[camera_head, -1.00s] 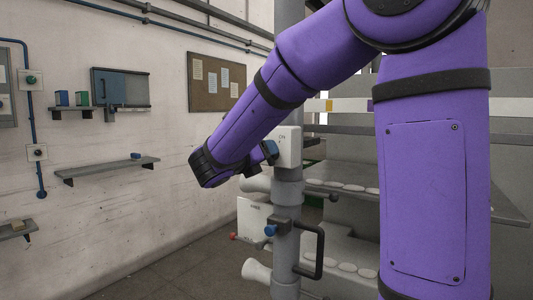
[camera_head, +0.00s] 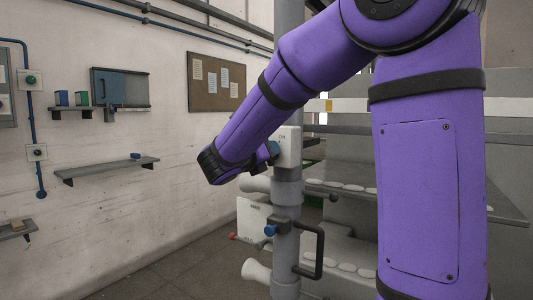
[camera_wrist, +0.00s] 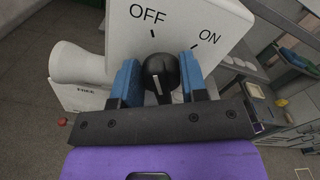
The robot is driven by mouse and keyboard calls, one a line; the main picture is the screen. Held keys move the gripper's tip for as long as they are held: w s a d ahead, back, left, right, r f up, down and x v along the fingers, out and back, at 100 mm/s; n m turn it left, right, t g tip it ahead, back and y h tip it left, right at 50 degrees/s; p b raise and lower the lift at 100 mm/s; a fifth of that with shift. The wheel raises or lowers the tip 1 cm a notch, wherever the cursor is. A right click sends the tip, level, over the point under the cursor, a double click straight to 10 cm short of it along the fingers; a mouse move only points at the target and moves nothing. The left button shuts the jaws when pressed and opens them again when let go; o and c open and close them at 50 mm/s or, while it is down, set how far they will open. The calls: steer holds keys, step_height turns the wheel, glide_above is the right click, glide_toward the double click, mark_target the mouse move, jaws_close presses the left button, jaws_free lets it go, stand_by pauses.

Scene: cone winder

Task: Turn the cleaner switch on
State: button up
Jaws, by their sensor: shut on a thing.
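The cleaner switch is a white box (camera_wrist: 180,25) marked OFF and ON, with a black round knob (camera_wrist: 160,66) on its face. A white line on the knob runs roughly upright in the wrist view, nearer the OFF mark than the ON mark. My gripper (camera_wrist: 159,60) has its blue fingers on both sides of the knob and is shut on it. In the head view, the switch box (camera_head: 289,148) is on a grey post, and my gripper (camera_head: 269,153) reaches it from the left. My wrist and the fingers hide the knob there.
The grey post (camera_head: 287,225) carries a black handle (camera_head: 315,250) and a blue knob (camera_head: 270,230) below the switch. White cones (camera_head: 256,184) stick out to the left. Machine shelves (camera_head: 430,195) stand behind on the right. The floor at left is clear.

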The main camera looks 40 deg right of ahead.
steer(key=shift+m, duration=0.3)
steer(key=m, duration=0.5)
steer(key=shift+s+m, duration=0.2)
steer(key=shift+m, duration=0.1)
steer(key=m, duration=0.5)
steer(key=shift+s+d, duration=0.1)
steer(key=shift+s, duration=0.1)
steer(key=shift+m, duration=0.4)
steer(key=o, duration=0.8)
steer(key=shift+o, duration=0.2)
steer(key=v, duration=1)
steer(key=shift+a, duration=0.4)
steer(key=shift+s, duration=0.15)
